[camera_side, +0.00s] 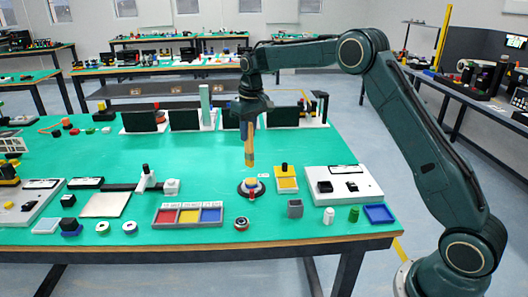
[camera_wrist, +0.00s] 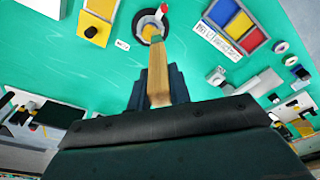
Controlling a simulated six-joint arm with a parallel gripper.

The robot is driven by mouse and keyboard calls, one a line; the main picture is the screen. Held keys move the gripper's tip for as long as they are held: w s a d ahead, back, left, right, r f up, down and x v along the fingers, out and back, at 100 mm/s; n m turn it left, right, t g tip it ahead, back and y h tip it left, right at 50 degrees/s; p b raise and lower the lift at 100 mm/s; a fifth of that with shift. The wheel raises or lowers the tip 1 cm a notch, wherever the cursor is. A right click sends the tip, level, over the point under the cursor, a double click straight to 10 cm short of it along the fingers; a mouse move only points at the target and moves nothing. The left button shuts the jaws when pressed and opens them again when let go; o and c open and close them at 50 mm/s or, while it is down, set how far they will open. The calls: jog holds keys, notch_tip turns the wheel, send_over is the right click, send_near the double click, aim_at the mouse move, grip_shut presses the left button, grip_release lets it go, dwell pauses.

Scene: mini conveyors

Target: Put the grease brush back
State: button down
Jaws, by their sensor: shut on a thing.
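The grease brush (camera_side: 250,147) has a pale wooden handle and hangs roughly upright below my gripper (camera_side: 251,118). My gripper is shut on it. In the wrist view the wooden handle (camera_wrist: 158,75) runs from between the fingers of my gripper (camera_wrist: 158,98) toward a round holder (camera_wrist: 145,25). In the side view this round dark-and-white holder (camera_side: 241,188) stands on the green table beneath the brush. Its middle is partly hidden by the brush in the wrist view. The brush's lower end appears above the holder; I cannot tell whether they touch.
A yellow block stand (camera_side: 287,185) is right of the holder, and a red, yellow and blue tray (camera_side: 160,216) lies front left. A small grey box (camera_side: 295,208) and a white device (camera_side: 340,184) stand to the right. Dark panels (camera_side: 185,120) line the back.

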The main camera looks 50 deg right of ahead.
jog(key=shift+s+d+r, duration=0.2)
jog(key=shift+s+r, duration=0.25)
jog(key=s+r+n, duration=0.4)
jog(key=s, duration=0.4)
jog(key=s+d+r+n+y, duration=0.1)
jog(key=s+r+n, duration=0.3)
jog(key=s, duration=0.4)
jog(key=shift+d+n, duration=0.25)
jog(key=shift+n, duration=0.25)
jog(key=shift+s, duration=0.1)
notch_tip(320, 180, down, 20)
jog(key=shift+f, duration=0.1)
